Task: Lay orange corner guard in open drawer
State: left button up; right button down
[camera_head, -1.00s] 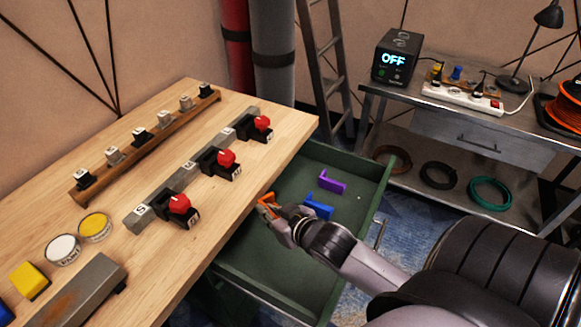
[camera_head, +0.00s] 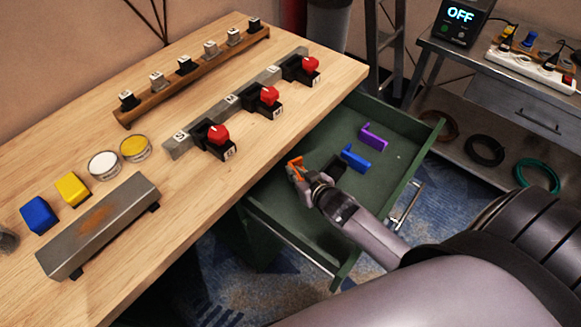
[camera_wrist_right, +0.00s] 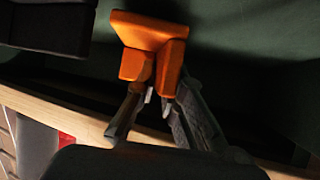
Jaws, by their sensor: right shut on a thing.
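The orange corner guard (camera_head: 295,166) is between the fingers of my right gripper (camera_head: 303,177), over the near-left part of the green open drawer (camera_head: 290,222). In the right wrist view the orange guard (camera_wrist_right: 151,50) sticks out past the fingertips of the gripper (camera_wrist_right: 155,98), which are shut on it, with green drawer surface behind. Whether it touches the drawer floor cannot be told. A purple corner guard (camera_head: 373,137) and a blue corner guard (camera_head: 355,157) lie apart in the drawer, right of my gripper. My left gripper is not in view.
The wooden table (camera_head: 330,75) edges the drawer on the left, with red rotary switches (camera_head: 268,97) near that edge. The drawer's handle (camera_head: 405,203) is at the right. A grey metal bench (camera_head: 500,75) stands at the back right. Drawer floor near the front is bare.

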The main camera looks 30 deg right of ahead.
jog(key=w, duration=0.3)
jog(key=shift+w+f, duration=0.15)
jog(key=shift+f, duration=0.45)
jog(key=c, duration=1.7)
grip_release()
jog(key=shift+f, duration=0.1)
